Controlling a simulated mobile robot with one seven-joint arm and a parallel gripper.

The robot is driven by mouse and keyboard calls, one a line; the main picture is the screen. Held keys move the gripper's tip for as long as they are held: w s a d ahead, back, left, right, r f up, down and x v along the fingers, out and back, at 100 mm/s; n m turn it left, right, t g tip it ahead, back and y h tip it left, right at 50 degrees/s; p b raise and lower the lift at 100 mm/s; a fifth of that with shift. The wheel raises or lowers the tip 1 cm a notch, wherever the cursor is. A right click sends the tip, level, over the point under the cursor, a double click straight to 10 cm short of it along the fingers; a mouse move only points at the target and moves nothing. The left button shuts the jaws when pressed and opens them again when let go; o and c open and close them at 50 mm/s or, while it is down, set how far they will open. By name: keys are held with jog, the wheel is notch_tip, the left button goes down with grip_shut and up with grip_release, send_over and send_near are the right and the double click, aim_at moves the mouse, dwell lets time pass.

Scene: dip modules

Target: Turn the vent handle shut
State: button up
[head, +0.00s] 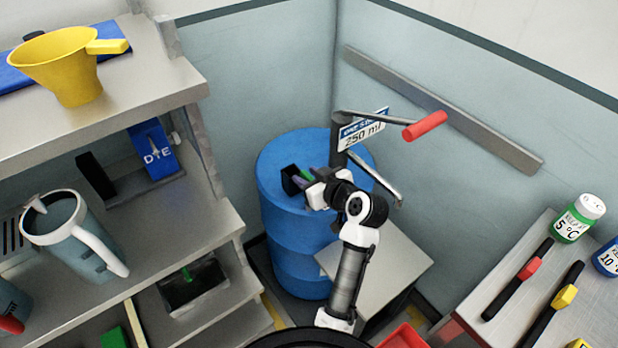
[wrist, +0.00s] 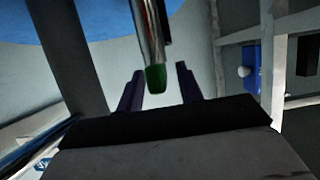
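A metal rod with a green tip (wrist: 156,78), which looks like the vent handle, shows in the wrist view between the two dark fingers of my gripper (wrist: 158,92). The fingers are apart, with gaps on both sides of the tip, so my gripper is open. In the head view my gripper (head: 305,178) is over the top of the blue drum (head: 290,222), and a small patch of the green tip (head: 306,175) shows there. My gripper hides the rod's base and most of its length in the head view.
A pump post with a red crank grip (head: 425,125), a 250 ml sign (head: 361,132) and a downturned spout (head: 375,178) stands close to my gripper's right. Metal shelves (head: 190,235) stand left of the drum. A bench (head: 520,270) with tools and bottles is at the right.

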jog(key=shift+c, duration=0.2)
grip_shut()
jog(key=shift+m+h, duration=0.3)
jog(key=m+t+h, duration=0.1)
jog(key=m+h, duration=0.1)
jog(key=shift+s+a+m+t+h, duration=0.1)
jog(key=shift+m+t+h, duration=0.2)
jog(key=shift+t, duration=0.1)
jog(key=m+t+h+p, duration=0.1)
jog(key=m+h, duration=0.3)
jog(key=h, duration=0.1)
jog(key=m+g+h+b, duration=0.1)
jog(key=m+h, duration=0.4)
jog(key=shift+f+b, duration=0.15)
jog(key=shift+b, duration=0.15)
jog(key=m+g+h+b, duration=0.3)
jog(key=m+g+h, duration=0.1)
jog(key=m+h, duration=0.1)
jog(key=shift+m+g, duration=0.3)
jog(key=shift+h, duration=0.3)
